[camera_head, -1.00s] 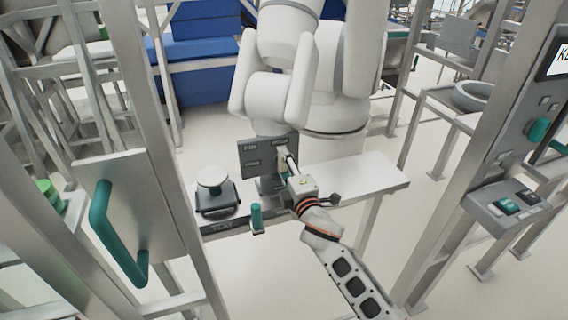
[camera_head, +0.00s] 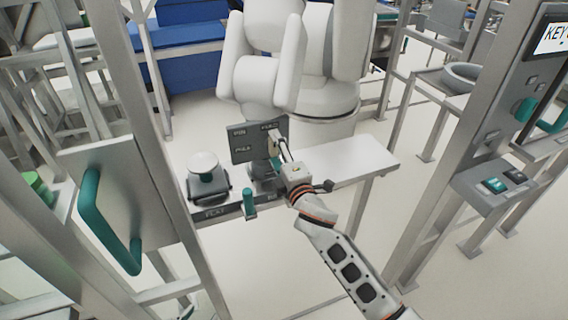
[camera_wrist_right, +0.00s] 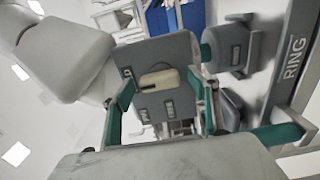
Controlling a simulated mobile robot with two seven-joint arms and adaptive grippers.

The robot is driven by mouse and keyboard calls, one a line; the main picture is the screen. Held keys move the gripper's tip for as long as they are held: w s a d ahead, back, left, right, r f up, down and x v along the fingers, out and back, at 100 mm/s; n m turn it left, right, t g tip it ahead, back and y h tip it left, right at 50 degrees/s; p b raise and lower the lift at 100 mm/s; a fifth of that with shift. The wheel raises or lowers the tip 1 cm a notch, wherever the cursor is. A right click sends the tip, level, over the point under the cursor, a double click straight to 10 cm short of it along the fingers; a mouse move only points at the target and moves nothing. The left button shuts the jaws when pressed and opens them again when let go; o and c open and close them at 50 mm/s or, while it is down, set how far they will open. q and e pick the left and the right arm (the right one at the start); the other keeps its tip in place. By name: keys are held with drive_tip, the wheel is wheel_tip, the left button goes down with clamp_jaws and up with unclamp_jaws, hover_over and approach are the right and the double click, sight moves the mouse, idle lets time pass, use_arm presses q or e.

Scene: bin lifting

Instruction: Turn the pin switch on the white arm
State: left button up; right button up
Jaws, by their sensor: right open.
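The large white arm (camera_head: 325,75) stands behind a narrow white bench. A grey switch panel (camera_head: 243,146) with small labels is at its base. My right gripper (camera_head: 277,146) is at the panel's right side, small and partly unclear in the head view. In the right wrist view, the same panel (camera_wrist_right: 178,52) is straight ahead, with a cream knob (camera_wrist_right: 160,79), which looks like the pin switch. My right gripper (camera_wrist_right: 161,100) is open, its green-lined fingers on either side of the knob. I cannot tell if they touch it. My left gripper is not in view.
The bench (camera_head: 360,163) carries a scale-like device with a round white top (camera_head: 203,163) and a green lever (camera_head: 249,203). A door with a green handle (camera_head: 90,205) is at the left. A control post with a green knob (camera_head: 524,108) stands at the right.

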drive_tip(key=v, duration=1)
drive_tip(key=shift+s, duration=0.4)
drive_tip(key=shift+d+r, duration=0.1)
drive_tip(key=s+d+f+m+g+h, duration=0.1)
drive_tip(key=s+d+f+m+g, duration=0.1)
drive_tip(key=s+d+f+m, duration=0.3)
drive_tip(key=s+d+f+m+g+h, duration=0.1)
drive_tip(key=s+d+f+m, duration=0.4)
drive_tip(key=s+f, duration=0.6)
drive_tip(key=s+d+f+m+g, duration=0.3)
drive_tip(key=s+d+f+m, duration=0.2)
drive_tip(key=f, duration=0.6)
drive_tip(key=s+m, duration=0.2)
drive_tip(key=s, duration=0.1)
drive_tip(key=shift+d+h, duration=0.25)
drive_tip(key=shift+h, duration=0.15)
drive_tip(key=shift+f, duration=0.1)
